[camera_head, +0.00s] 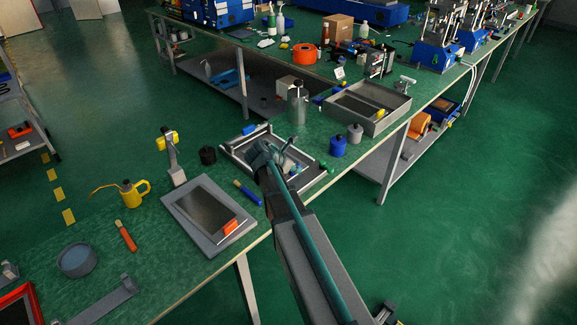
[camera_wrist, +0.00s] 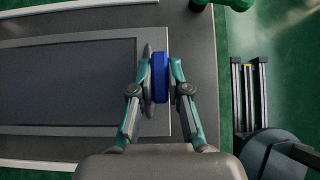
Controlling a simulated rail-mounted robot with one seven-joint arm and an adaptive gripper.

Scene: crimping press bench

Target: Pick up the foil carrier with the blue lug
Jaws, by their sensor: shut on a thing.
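In the wrist view the foil carrier is a flat dark panel (camera_wrist: 65,85) with a light grey border. An upright blue lug (camera_wrist: 160,78) stands at its right end. My gripper (camera_wrist: 160,72) is shut on the blue lug, with one finger on each side. In the head view my gripper (camera_head: 264,154) reaches into a pale-rimmed grey tray (camera_head: 313,183) in the middle of the near bench. My arm hides much of the tray there. I cannot tell whether the carrier is lifted or still resting.
A plate with an orange lug (camera_head: 205,213) lies left of my arm. A grey tray with a yellow lug (camera_head: 368,107) stands at the right. A metal bottle (camera_head: 297,104), blue bottle (camera_head: 338,147) and black jar (camera_head: 207,155) stand close by. A blue-handled tool (camera_head: 247,192) lies near the bench edge.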

